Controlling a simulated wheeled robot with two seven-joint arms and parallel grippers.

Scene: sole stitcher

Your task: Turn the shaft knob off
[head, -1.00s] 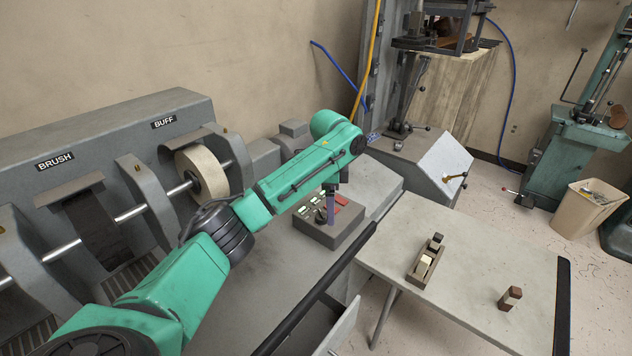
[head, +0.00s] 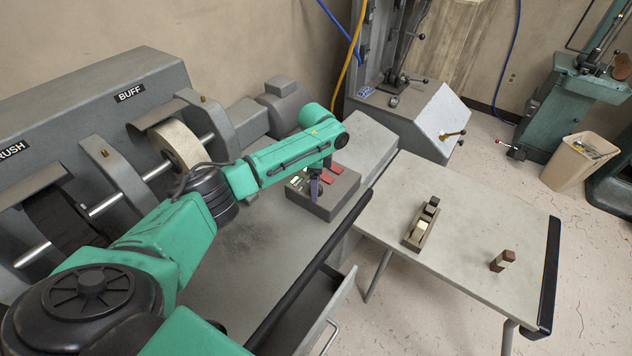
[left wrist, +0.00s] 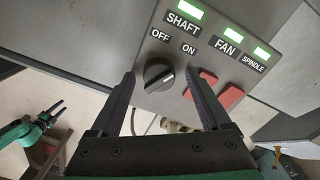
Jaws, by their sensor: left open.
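The shaft knob (left wrist: 158,75) is a round black dial on the grey control panel (left wrist: 232,85), under the SHAFT, OFF and ON labels. Its pale pointer line is toward the right, on the ON side. The green light (left wrist: 184,9) above SHAFT is lit. My left gripper (left wrist: 161,76) is open, with its fingertips on either side of the knob; contact is not clear. In the head view my left gripper (head: 316,188) is over the control box (head: 343,191), hiding the knob. My right gripper (left wrist: 59,108) shows small at the left of the wrist view, open and empty.
Red buttons (left wrist: 231,97) sit right of the knob, close to one finger. FAN and SPINDLE lights are also green. A side table (head: 460,235) holds a wooden tool (head: 421,225) and a small block (head: 502,261).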

